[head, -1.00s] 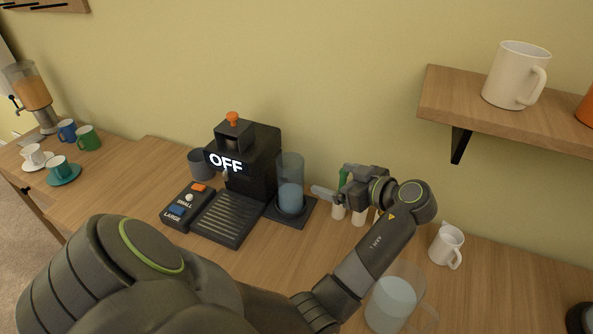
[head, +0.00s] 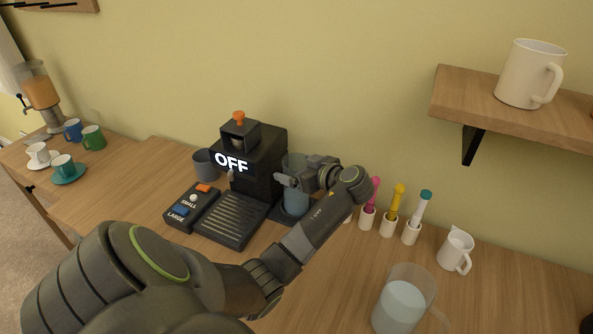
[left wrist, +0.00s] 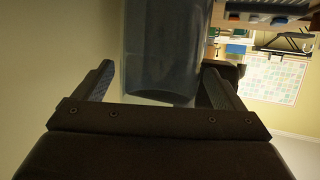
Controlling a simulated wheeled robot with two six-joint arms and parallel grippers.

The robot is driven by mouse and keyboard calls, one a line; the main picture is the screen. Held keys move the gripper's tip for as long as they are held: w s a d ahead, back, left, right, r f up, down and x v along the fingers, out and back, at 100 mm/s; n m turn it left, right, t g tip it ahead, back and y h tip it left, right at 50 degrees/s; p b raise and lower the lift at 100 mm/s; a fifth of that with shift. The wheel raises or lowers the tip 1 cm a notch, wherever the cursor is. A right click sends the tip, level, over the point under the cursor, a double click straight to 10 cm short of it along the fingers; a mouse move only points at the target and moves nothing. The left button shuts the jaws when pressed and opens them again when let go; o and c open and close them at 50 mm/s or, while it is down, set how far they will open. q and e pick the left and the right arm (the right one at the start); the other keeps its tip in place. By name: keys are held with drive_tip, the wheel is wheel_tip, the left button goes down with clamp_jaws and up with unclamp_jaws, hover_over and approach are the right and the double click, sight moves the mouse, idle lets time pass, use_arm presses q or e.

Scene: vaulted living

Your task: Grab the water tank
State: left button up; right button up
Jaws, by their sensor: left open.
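The water tank (head: 296,203) is a clear cylinder with blue water, standing upright at the right side of the black coffee machine (head: 250,165), which reads OFF. My left gripper (head: 290,179) is in front of the tank's middle in the head view and hides part of it. In the left wrist view the tank (left wrist: 160,50) fills the space between the two fingers of my left gripper (left wrist: 158,72). The fingers are open, with gaps showing on both sides of the tank. My right gripper is not in view.
Pink, yellow and teal-topped utensils in white holders (head: 388,225) stand right of the tank. A white creamer (head: 456,250) and a clear pitcher of water (head: 403,300) are further right. A button panel (head: 190,207) lies left of the drip tray. A wall shelf (head: 500,100) holds a white mug.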

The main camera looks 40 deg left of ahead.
use_arm(q)
drive_tip(key=shift+a+f, duration=0.25)
drive_tip(key=shift+a, duration=0.2)
drive_tip(key=shift+w, duration=0.1)
drive_tip(key=shift+d+r, duration=0.1)
drive_tip(key=c, duration=1.7)
